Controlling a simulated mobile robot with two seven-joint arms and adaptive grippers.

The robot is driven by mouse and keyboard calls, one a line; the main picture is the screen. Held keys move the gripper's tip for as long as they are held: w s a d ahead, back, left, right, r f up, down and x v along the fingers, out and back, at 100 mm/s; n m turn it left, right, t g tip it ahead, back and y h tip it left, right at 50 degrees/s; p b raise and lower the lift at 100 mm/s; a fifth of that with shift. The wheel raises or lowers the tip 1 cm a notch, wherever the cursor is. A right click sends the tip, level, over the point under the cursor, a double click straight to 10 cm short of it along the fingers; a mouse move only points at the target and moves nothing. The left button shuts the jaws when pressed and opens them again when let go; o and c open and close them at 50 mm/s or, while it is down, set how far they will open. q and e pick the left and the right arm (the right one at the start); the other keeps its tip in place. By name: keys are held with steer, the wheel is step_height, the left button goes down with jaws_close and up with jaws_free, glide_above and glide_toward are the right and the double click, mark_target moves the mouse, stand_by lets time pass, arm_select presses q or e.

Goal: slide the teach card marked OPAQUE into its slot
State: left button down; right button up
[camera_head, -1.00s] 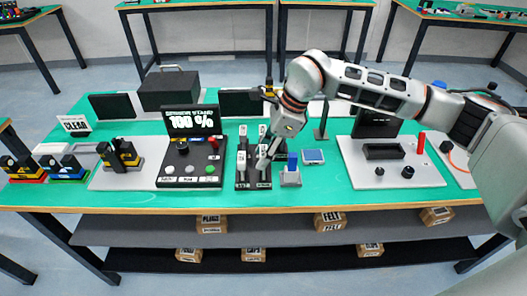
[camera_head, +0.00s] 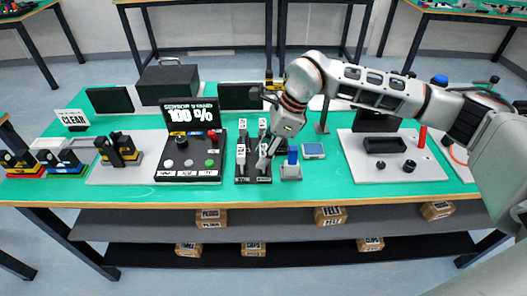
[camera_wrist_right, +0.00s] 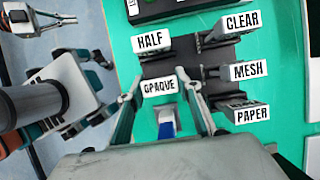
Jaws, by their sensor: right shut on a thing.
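The OPAQUE card (camera_wrist_right: 159,86) is held between the fingers of my right gripper (camera_wrist_right: 160,92). Its white label faces up in the right wrist view. My right gripper also shows in the head view (camera_head: 264,162), low over the dark card rack (camera_head: 240,179). In the wrist view, the HALF card (camera_wrist_right: 153,43) stands beyond OPAQUE. The CLEAR card (camera_wrist_right: 240,24), MESH card (camera_wrist_right: 249,71) and PAPER card (camera_wrist_right: 252,115) stand in a row to the right. The foot of the OPAQUE card is hidden, so I cannot tell how deep it sits.
A blue-topped post on a grey block (camera_head: 290,171) stands close right of the rack. A black console (camera_head: 188,155) with a "100 %" display is on its left. A grey plate with a black tray (camera_head: 384,145) lies farther right. Green table shows in front of the rack.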

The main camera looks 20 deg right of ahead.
steer(key=o, duration=1.2)
steer(key=shift+r, duration=0.1)
steer(key=v, duration=1.2)
